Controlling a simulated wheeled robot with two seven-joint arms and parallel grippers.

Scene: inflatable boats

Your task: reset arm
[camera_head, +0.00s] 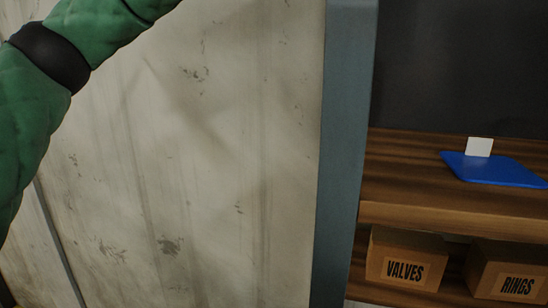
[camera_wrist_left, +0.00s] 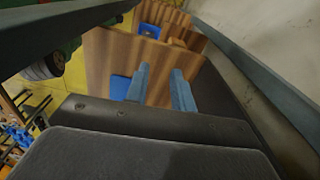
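My left arm in a green sleeve with a black band crosses the upper left of the head view, in front of a worn whitish panel; its gripper is outside that view. In the left wrist view my left gripper (camera_wrist_left: 160,76) shows two blue-grey fingers standing apart, with nothing visible between them except a brown wooden surface (camera_wrist_left: 112,52) beyond. My right arm and gripper are in neither view.
The whitish panel (camera_head: 240,150) with a blue-grey edge post (camera_head: 345,150) fills much of the head view. Right of it, a wooden shelf (camera_head: 410,185) holds a blue mat (camera_head: 500,173) and white card (camera_head: 479,147). Boxes labelled VALVES (camera_head: 404,272) and RINGS (camera_head: 517,285) sit below.

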